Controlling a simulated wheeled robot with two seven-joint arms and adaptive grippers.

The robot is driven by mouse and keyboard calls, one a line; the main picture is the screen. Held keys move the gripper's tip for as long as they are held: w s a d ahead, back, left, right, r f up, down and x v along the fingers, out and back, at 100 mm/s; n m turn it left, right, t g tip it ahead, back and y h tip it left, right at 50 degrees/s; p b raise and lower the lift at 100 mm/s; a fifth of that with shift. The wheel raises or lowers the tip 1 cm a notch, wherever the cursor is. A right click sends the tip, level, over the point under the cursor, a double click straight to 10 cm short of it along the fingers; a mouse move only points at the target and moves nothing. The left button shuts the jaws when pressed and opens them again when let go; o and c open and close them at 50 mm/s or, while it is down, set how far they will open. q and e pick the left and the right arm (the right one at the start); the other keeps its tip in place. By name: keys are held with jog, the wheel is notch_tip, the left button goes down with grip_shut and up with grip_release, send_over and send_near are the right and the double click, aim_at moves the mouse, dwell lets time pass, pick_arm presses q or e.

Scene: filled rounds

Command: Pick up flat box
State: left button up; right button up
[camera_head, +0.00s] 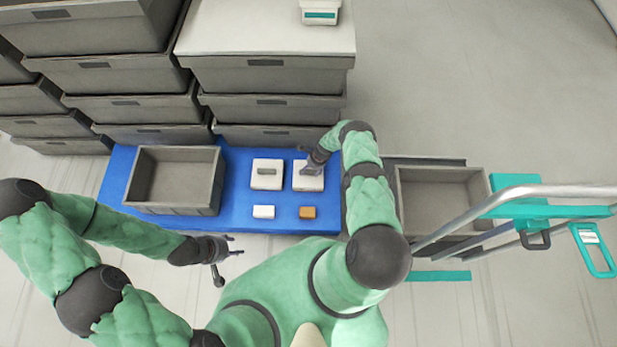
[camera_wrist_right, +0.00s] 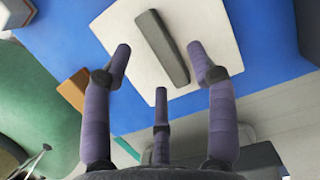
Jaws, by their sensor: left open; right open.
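Two flat, square white boxes stand side by side on the blue surface, each with a grey bar on top. The left one (camera_head: 259,183) is uncovered. The right one (camera_head: 308,184) is partly hidden by my right gripper (camera_head: 311,169), which is directly over it. In the right wrist view the white box (camera_wrist_right: 206,30) and its grey bar (camera_wrist_right: 163,48) lie beyond the open, empty fingers. Contact cannot be told. My left gripper (camera_head: 228,250) is open and empty in front of the blue surface.
A small white block (camera_head: 263,212) and an orange block (camera_head: 307,212) lie in front of the boxes; the orange one shows in the right wrist view (camera_wrist_right: 73,90). An empty grey crate (camera_head: 131,180) stands left. Another crate (camera_head: 400,205) is right, beside a cart handle (camera_head: 540,191). Stacked crates (camera_head: 265,75) stand behind.

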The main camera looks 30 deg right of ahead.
aim_at(309, 175)
jog(key=shift+b+x, duration=0.5)
jog(key=shift+x, duration=0.85)
jog(key=shift+f, duration=0.15)
jog(key=shift+d, duration=0.1)
grip_shut()
